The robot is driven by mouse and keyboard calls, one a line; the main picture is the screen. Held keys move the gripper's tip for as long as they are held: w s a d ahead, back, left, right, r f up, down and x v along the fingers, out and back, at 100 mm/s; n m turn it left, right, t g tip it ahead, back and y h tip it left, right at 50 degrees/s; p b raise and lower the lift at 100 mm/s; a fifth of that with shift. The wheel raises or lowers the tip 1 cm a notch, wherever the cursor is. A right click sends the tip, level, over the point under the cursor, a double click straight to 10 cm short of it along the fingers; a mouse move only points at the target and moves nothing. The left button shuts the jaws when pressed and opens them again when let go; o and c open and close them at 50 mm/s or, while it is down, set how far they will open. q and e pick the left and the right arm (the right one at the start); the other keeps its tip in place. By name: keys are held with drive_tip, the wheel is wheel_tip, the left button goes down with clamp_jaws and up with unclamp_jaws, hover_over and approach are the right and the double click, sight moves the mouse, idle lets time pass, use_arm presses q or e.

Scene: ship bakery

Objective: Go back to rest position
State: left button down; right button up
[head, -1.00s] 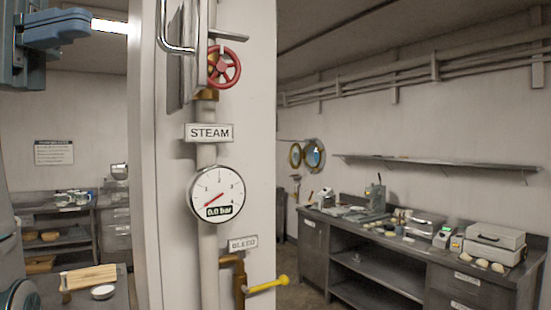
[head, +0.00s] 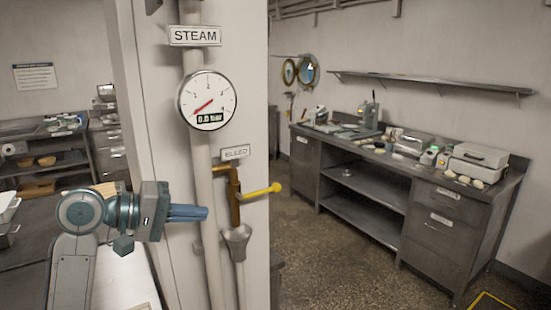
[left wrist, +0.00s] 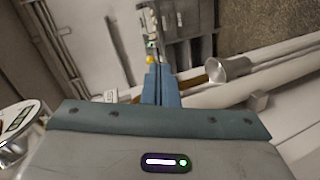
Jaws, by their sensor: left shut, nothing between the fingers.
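My left gripper (head: 205,213) is shut and empty in the head view. It points right, in front of the steam pipe and below the pressure gauge (head: 208,101), which reads 0.0 bar. The yellow-handled bleed valve (head: 262,190) sits to its upper right, with a funnel (head: 237,243) on the pipe below. In the left wrist view the blue fingers (left wrist: 161,85) are together with nothing between them. The funnel (left wrist: 230,69) shows to their right and part of the gauge (left wrist: 20,125) at the lower left. My right gripper is not in view.
The white pillar (head: 150,120) with its pipe stands close beside my left arm. A steel counter (head: 420,200) with appliances and rolls runs along the right wall, under a shelf (head: 430,82). Open speckled floor (head: 330,265) lies between. A worktop (head: 120,280) is at lower left.

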use_arm(q)
drive_tip(key=s+a+f+y, duration=0.25)
drive_tip(key=s+f, duration=0.25)
drive_tip(key=f, duration=0.9)
drive_tip(key=s+a+f+y, duration=0.1)
drive_tip(key=s+f+y, duration=0.35)
drive_tip(key=f, duration=0.95)
drive_tip(key=s+a+f+m+g+y, duration=0.1)
drive_tip(key=s+a+f+y, duration=0.2)
drive_tip(key=s, duration=0.5)
drive_tip(key=s+a+f+m+g+y, duration=0.1)
drive_tip(key=s+a+f+m+y, duration=0.1)
drive_tip(key=s+f, duration=0.5)
drive_tip(key=s+a+f+m+g+y, duration=0.1)
drive_tip(key=s+a+f+y, duration=0.15)
drive_tip(key=s, duration=0.55)
wheel_tip(320, 180, down, 31)
drive_tip(key=a+g+b, duration=0.1)
drive_tip(key=a+g, duration=0.1)
drive_tip(key=a, duration=0.1)
drive_tip(key=s+f+b, duration=0.1)
drive_tip(key=s+f, duration=1.8)
drive_tip(key=f, duration=0.2)
drive_tip(key=shift+a+n+g+h, duration=0.4)
drive_tip(key=shift+a+h, duration=0.05)
